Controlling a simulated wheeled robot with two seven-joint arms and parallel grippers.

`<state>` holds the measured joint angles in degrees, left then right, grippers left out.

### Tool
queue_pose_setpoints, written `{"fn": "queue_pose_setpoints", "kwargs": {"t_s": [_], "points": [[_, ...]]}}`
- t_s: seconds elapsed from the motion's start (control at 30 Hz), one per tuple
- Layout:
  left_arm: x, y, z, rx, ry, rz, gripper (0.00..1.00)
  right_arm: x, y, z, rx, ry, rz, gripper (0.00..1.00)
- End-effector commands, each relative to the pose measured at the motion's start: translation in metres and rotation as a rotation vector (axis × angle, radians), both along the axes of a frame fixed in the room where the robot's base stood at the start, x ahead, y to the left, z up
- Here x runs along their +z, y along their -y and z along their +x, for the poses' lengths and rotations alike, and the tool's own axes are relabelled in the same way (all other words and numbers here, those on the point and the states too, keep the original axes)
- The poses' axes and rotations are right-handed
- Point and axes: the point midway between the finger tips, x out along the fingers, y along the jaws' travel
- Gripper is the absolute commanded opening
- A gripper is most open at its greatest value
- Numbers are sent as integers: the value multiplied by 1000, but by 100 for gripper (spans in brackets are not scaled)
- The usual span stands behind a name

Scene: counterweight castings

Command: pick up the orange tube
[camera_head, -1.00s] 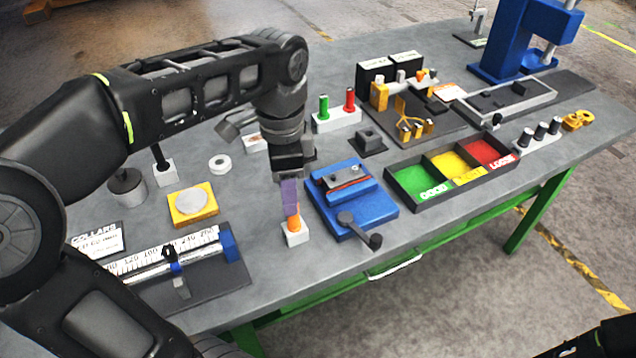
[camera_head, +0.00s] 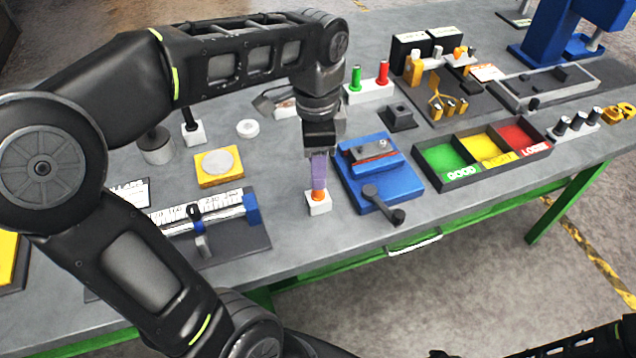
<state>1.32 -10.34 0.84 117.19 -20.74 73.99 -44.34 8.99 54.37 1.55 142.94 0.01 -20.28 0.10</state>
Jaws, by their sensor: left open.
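The orange tube (camera_head: 318,195) stands upright in a small white block (camera_head: 318,206) near the front edge of the table. Only its lower part shows. My left gripper (camera_head: 319,172) points down over it, with its purplish fingers at the tube's upper part. The left jaws are open, and the fingers hide the top of the tube. I cannot tell whether a finger touches it. My right gripper cannot be made out; only dark arm parts show at the bottom right.
A blue vise (camera_head: 378,175) with a dark crank stands close to the right of the white block. A scale fixture (camera_head: 205,225) lies to the left. A yellow block (camera_head: 219,168) with a grey disc sits behind left. A three-part tray (camera_head: 482,172) lies further right.

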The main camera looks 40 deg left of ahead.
Motion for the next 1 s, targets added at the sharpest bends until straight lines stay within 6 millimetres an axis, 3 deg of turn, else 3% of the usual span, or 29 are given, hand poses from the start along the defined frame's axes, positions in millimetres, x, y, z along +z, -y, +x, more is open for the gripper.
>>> {"fn": "queue_pose_setpoints", "kwargs": {"t_s": [0.17,0.47,1.0], "points": [[-12,0,0,0,-4,0,47,4,0,0,0,-1,-1,38],[-50,0,2,-1,-4,0,47,8,0,-1,-1,-3,-3,38],[-52,0,3,0,0,0,47,7,0,-1,-1,-3,-3,38]]}}
